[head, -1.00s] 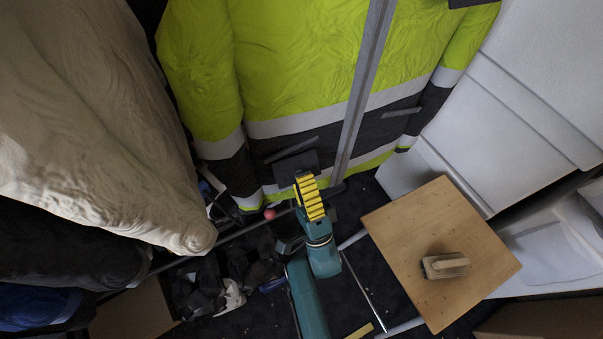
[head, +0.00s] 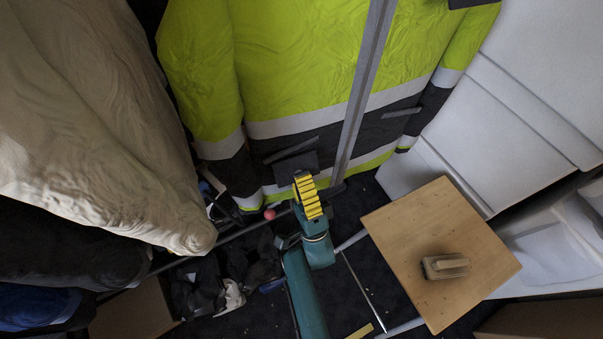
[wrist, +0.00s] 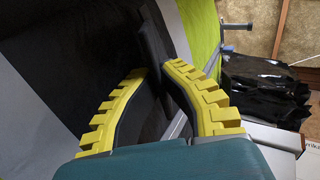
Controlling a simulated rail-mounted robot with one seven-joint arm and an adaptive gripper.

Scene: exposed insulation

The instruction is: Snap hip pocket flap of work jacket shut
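The work jacket (head: 290,70) hangs upright, bright yellow-green with grey bands and a dark lower part. Its left-hand hip pocket has a grey slanted strip (head: 291,151) with a dark flap (head: 297,164) below it. My gripper (head: 303,177) with yellow ridged fingers is at the lower part of this flap. In the wrist view, the fingertips (wrist: 156,70) are close together with the dark flap (wrist: 154,35) between them. The fingers appear shut on it. The snap itself is not visible.
A wooden board (head: 400,220) with a float-like tool (head: 446,266) is at right. A small pink ball (head: 269,214) is left of my gripper. Thin rods and dark clutter lie below. White panels stand at far right.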

